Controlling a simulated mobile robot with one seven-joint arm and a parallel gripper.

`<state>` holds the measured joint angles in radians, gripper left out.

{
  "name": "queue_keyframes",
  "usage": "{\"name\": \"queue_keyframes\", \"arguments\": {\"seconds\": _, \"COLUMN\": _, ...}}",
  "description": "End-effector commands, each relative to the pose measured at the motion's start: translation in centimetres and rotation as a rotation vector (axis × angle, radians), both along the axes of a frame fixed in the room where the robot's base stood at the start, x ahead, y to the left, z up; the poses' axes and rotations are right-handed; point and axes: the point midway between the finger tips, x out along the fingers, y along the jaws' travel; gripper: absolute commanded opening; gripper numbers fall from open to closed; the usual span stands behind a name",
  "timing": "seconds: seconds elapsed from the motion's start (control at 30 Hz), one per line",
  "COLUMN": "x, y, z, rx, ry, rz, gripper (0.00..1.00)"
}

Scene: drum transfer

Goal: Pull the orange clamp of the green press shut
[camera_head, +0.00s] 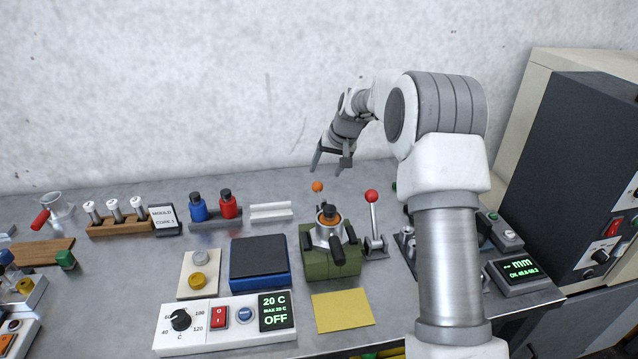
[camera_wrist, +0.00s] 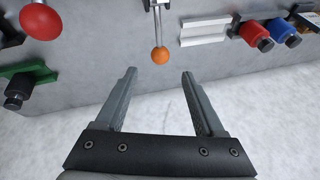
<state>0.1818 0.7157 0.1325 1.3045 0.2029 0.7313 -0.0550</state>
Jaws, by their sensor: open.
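The green press (camera_head: 318,267) stands on the bench in the middle of the head view, with a metal and black top. Its clamp's orange ball (camera_head: 317,186) shows behind it, near the wall side. In the wrist view the orange ball (camera_wrist: 160,56) sits at the end of a thin metal rod. My gripper (camera_head: 331,169) is just above and behind the ball in the head view. In the wrist view my gripper (camera_wrist: 159,73) is open and empty, its fingers on either side of the ball's line, with the ball just beyond the tips. I see no contact.
A lever with a red ball (camera_head: 371,196) stands right of the press. Red and blue bottles (camera_head: 229,204) and a white rail (camera_head: 270,211) are to the left. A blue-black box (camera_head: 259,262) is beside the press. The wall is close behind my gripper.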

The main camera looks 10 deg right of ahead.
Motion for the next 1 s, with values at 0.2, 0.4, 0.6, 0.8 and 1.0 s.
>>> {"name": "queue_keyframes", "arguments": {"seconds": 0.2, "x": 1.9, "y": 0.8, "z": -4.2, "rx": 0.0, "ry": 0.001, "rz": 0.0, "gripper": 0.71}}
{"name": "queue_keyframes", "arguments": {"seconds": 0.4, "x": 3.0, "y": 1.4, "z": -6.5, "rx": 0.0, "ry": 0.0, "rz": 0.001, "gripper": 0.71}}
{"name": "queue_keyframes", "arguments": {"seconds": 0.6, "x": 3.4, "y": 1.5, "z": -7.4, "rx": -0.001, "ry": -0.001, "rz": 0.001, "gripper": 0.71}}
{"name": "queue_keyframes", "arguments": {"seconds": 0.8, "x": 3.4, "y": 1.5, "z": -7.5, "rx": -0.001, "ry": -0.001, "rz": 0.001, "gripper": 0.71}}
{"name": "queue_keyframes", "arguments": {"seconds": 1.0, "x": 3.4, "y": 1.5, "z": -7.5, "rx": -0.001, "ry": -0.001, "rz": 0.001, "gripper": 0.46}}
